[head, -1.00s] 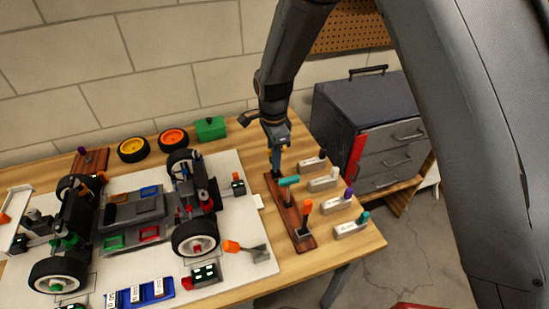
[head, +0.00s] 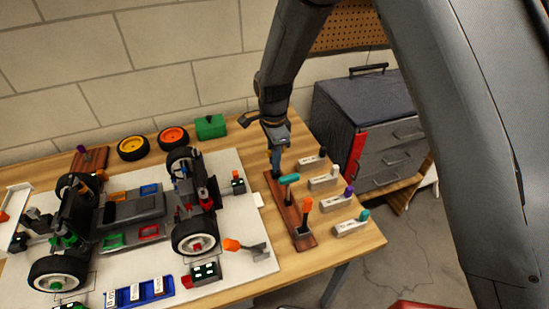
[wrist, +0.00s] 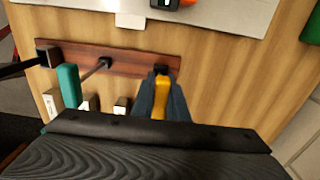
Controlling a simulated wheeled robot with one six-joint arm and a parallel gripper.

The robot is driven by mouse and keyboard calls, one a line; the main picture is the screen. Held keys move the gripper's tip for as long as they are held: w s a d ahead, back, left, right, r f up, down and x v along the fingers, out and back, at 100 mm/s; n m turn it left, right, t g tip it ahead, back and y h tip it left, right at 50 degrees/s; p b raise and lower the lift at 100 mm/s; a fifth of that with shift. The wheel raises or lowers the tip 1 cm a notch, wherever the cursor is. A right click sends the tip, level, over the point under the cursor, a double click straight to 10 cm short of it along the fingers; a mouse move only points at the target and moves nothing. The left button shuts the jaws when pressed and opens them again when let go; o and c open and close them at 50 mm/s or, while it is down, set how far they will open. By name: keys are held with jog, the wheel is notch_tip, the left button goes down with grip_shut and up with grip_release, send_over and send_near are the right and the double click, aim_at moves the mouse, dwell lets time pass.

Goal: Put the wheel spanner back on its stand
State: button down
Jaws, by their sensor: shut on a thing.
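My gripper (wrist: 161,98) is shut on a yellow-handled tool (wrist: 161,84), which I take to be the wheel spanner. The tool's dark lower end is at the right end of the brown wooden stand (wrist: 132,58) in the wrist view; I cannot tell whether it is fully seated. A teal T-handled tool (head: 289,179) and an orange-handled tool (head: 306,205) stand upright on the same stand.
Several grey blocks with coloured knobs (head: 323,183) line the table to the right of the stand. The car chassis (head: 130,212) sits on a white mat to the left. An orange-handled scraper-like tool (head: 247,247) lies near the mat's edge.

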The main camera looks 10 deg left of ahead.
jog(key=shift+f, duration=0.5)
jog(key=c, duration=1.7)
grip_release()
jog(key=shift+o, duration=0.2)
jog(key=shift+r+b, duration=1.15)
jog(key=shift+r, duration=2.75)
